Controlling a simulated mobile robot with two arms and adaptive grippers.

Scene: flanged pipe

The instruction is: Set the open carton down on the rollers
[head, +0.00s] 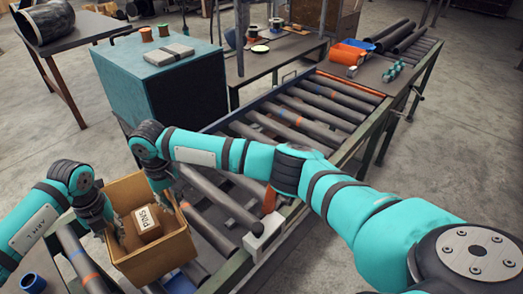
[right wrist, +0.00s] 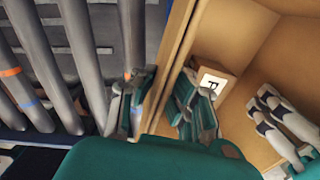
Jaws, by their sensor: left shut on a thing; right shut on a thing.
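The open brown carton (head: 178,248) is at the lower left of the head view, over the roller conveyor (head: 305,108). A small box marked PINS (head: 146,222) sits inside it. My left gripper (head: 100,222) is shut on the carton's left wall. My right gripper (head: 163,193) is shut on the opposite wall near its far end. The right wrist view shows the carton's wall (right wrist: 172,75) between the right gripper's fingers (right wrist: 160,108), and part of the PINS box (right wrist: 212,80). The carton's underside is hidden, so I cannot tell whether it touches the rollers.
Rollers (right wrist: 75,50) run beside the carton. A teal cabinet (head: 165,85) stands behind, close to my right arm. An orange bin (head: 346,54) and dark pipes (head: 408,38) lie at the far end.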

